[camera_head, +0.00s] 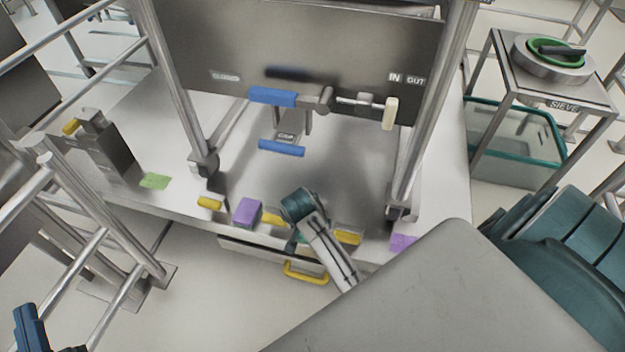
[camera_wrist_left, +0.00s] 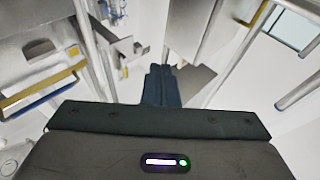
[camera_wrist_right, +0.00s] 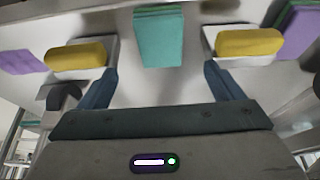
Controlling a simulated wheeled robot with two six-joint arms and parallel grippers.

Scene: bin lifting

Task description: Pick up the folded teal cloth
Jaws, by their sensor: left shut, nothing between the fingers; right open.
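The folded teal cloth (camera_wrist_right: 158,40) shows in the right wrist view, upper middle, between two yellow blocks. My right gripper (camera_wrist_right: 160,84) is open and empty. Its fingers point towards the cloth from either side, and the cloth lies beyond the fingertips with no visible contact. In the head view my right wrist hangs over the bench's front edge and mostly hides the cloth and the right fingers. My left gripper (camera_head: 28,328) is at the lower left of the head view, far from the cloth. In the left wrist view its blue fingers (camera_wrist_left: 161,84) are together and empty.
Yellow blocks (camera_wrist_right: 76,54) (camera_wrist_right: 249,41) sit in metal holders flanking the cloth. Purple cloths (camera_head: 247,211) (camera_head: 402,242) lie farther out along the bench edge. A drawer with a yellow handle (camera_head: 306,274) is below. Steel posts and rails stand around my left gripper.

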